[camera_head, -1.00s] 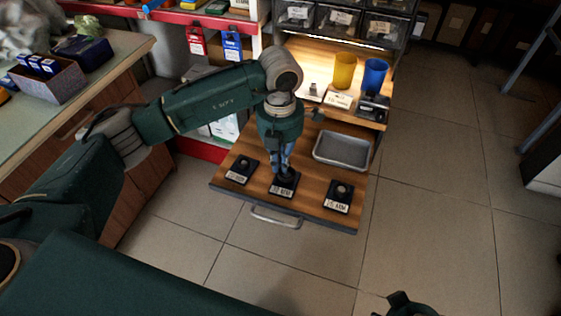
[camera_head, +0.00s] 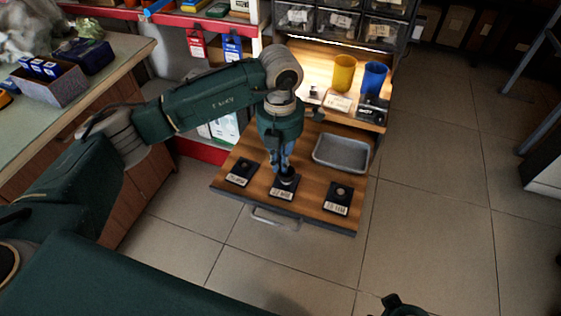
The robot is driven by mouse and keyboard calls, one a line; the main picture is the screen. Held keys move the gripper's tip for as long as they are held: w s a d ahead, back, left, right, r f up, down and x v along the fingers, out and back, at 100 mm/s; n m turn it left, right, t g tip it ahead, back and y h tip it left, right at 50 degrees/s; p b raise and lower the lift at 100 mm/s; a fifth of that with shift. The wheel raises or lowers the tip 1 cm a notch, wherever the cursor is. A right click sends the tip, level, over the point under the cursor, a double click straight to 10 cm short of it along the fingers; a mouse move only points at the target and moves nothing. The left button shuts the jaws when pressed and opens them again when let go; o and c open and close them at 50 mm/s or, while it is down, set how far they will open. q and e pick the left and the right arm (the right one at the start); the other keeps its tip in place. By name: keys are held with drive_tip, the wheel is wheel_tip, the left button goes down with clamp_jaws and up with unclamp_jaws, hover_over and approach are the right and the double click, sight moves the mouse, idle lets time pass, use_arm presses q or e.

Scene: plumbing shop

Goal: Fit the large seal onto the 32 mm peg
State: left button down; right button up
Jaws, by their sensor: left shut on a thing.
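My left gripper (camera_head: 284,171) points down over the middle of three black peg blocks on the pull-out wooden board. It is shut on a dark ring, the large seal (camera_head: 288,180), which sits low at the middle peg; whether it is around the peg or just above it I cannot tell. The middle block (camera_head: 283,194) has a white label too small to read surely. The left block (camera_head: 240,173) and right block (camera_head: 337,199) each show a short, bare peg. Part of my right gripper (camera_head: 398,306) shows at the bottom edge; its fingers are not clear.
A grey metal tray (camera_head: 341,153) lies on the board behind the right block. A yellow cup (camera_head: 344,73) and a blue cup (camera_head: 374,77) stand on the shelf behind. A counter (camera_head: 132,47) is at the left. The floor to the right is clear.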

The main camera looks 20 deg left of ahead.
use_arm(q)
drive_tip(key=shift+r, duration=0.2)
use_arm(e)
drive_tip(key=shift+s+f, duration=0.15)
drive_tip(key=shift+f, duration=0.4)
drive_tip(key=shift+a+r, duration=0.1)
drive_tip(key=shift+r, duration=0.05)
drive_tip(key=shift+w+r, duration=0.15)
drive_tip(key=shift+w, duration=0.05)
use_arm(q)
drive_tip(key=shift+f, duration=0.15)
use_arm(e)
drive_tip(key=shift+s, duration=0.15)
use_arm(q)
drive_tip(key=shift+f, duration=0.1)
use_arm(e)
drive_tip(key=shift+r, duration=0.45)
use_arm(q)
drive_tip(key=shift+f, duration=0.2)
use_arm(e)
drive_tip(key=shift+r, duration=0.4)
